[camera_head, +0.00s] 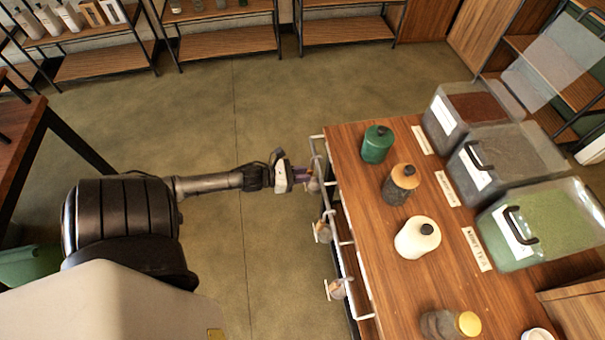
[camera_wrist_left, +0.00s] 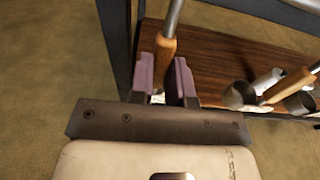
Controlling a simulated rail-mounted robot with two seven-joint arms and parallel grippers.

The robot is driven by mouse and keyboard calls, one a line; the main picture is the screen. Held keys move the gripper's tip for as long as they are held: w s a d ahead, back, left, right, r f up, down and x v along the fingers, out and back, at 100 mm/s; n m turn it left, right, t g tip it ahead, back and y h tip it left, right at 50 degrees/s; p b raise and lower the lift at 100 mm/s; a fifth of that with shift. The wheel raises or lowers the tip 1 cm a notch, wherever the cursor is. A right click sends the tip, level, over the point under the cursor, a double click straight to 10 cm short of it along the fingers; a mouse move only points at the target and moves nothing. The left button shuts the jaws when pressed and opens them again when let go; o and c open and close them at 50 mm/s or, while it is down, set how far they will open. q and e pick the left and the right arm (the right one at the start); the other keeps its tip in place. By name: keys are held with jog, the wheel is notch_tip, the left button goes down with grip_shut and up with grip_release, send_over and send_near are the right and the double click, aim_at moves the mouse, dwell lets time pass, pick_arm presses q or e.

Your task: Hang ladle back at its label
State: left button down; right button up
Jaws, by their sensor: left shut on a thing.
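My left gripper (camera_head: 304,176) reaches in from the left to the far end of the table's left side, beside the white rail (camera_head: 346,243). In the left wrist view its purple fingers (camera_wrist_left: 168,82) are shut on the wooden grip of a ladle (camera_wrist_left: 163,60). The ladle's metal shaft runs up out of that view, so its bowl is hidden there. Two other ladles, a middle one (camera_head: 322,230) and a near one (camera_head: 337,289), hang along the rail. Label cards lie before the bins; the nearest label (camera_head: 477,249) reads "MINT TEA". My right gripper is not in view.
On the wooden table (camera_head: 385,265) stand a green canister (camera_head: 377,144), a dark canister (camera_head: 398,187) and a white canister (camera_head: 417,238). Clear bins hold brown, grey and green contents (camera_head: 545,225). Open floor (camera_head: 270,240) lies left of the table. Shelves stand behind.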

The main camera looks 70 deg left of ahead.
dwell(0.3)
pick_arm(q)
jog(key=c, duration=1)
grip_release()
jog(key=shift+f, duration=0.1)
jog(key=p+v, duration=0.1)
jog(key=v, duration=1.3)
jog(key=shift+p, duration=0.35)
jog(key=shift+w, duration=0.1)
